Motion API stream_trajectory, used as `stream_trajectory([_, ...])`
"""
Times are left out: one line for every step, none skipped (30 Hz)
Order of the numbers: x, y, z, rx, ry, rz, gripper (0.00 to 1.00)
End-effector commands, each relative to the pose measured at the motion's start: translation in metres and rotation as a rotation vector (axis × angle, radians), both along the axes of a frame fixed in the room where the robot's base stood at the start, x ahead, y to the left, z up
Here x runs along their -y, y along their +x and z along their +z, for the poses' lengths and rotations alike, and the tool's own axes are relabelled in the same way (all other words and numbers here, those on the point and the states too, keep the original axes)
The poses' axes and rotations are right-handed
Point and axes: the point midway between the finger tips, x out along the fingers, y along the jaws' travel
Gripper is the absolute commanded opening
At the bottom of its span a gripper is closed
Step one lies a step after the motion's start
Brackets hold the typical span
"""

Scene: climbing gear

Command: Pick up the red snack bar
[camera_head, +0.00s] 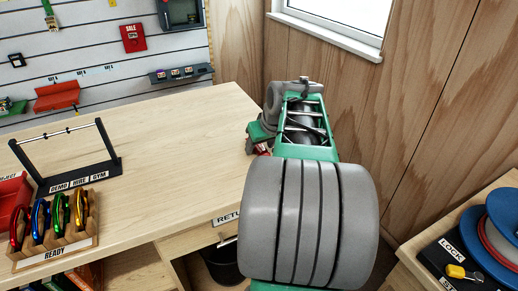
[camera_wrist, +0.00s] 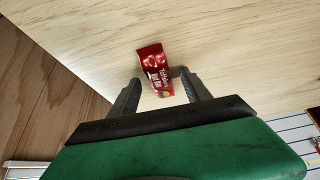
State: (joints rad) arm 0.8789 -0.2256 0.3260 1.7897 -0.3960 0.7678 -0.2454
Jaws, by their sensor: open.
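The red snack bar (camera_wrist: 154,68) lies on the pale wooden worktop in the wrist view, with white lettering on its wrapper. My gripper (camera_wrist: 158,79) is open, one finger on each side of the bar's near end. The bar's far end reaches past the fingertips. No finger clearly touches it, and the height of the fingers above the wood is hard to tell. In the head view, my green and grey arm covers most of this spot; a small red patch (camera_head: 264,151) shows beside my gripper at the worktop's right end.
On the worktop (camera_head: 170,130) stand a black rack (camera_head: 68,165) with a metal bar and a wooden READY holder (camera_head: 62,248) with several coloured carabiners. A wood-panelled wall is close on the right. The middle of the worktop is clear.

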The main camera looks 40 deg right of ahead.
Motion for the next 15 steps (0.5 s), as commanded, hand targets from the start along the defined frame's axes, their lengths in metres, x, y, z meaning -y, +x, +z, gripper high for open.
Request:
stream_trajectory([0.0001, 0.0002, 0.0004, 0.001, -0.001, 0.000, 0.56])
stream_trajectory([0.0001, 0.0003, 0.0005, 0.001, -0.002, 0.000, 0.56])
stream_trajectory([-0.0001, 0.0002, 0.0005, 0.001, -0.001, 0.001, 0.56])
stream_trajectory([-0.0001, 0.0002, 0.0005, 0.001, -0.001, 0.001, 0.56])
stream_trajectory([-0.0001, 0.0002, 0.0005, 0.001, -0.001, 0.001, 0.55])
stream_trajectory([-0.0003, 0.0002, 0.0006, 0.001, -0.001, 0.001, 0.52])
stream_trajectory([-0.0003, 0.0002, 0.0006, 0.001, -0.001, 0.001, 0.50])
stream_trajectory([-0.0003, 0.0002, 0.0006, 0.001, -0.001, 0.001, 0.47])
stream_trajectory([-0.0004, 0.0002, 0.0006, 0.001, -0.001, 0.001, 0.44])
stream_trajectory([-0.0004, 0.0002, 0.0006, 0.001, -0.001, 0.001, 0.41])
stream_trajectory([-0.0004, 0.0002, 0.0006, 0.001, -0.001, 0.001, 0.39])
stream_trajectory([-0.0004, 0.0002, 0.0007, 0.001, -0.001, 0.001, 0.36])
stream_trajectory([-0.0004, 0.0002, 0.0007, 0.001, -0.001, 0.001, 0.33])
stream_trajectory([-0.0005, 0.0002, 0.0007, 0.001, -0.001, 0.001, 0.31])
stream_trajectory([-0.0005, 0.0002, 0.0007, 0.001, -0.001, 0.001, 0.28])
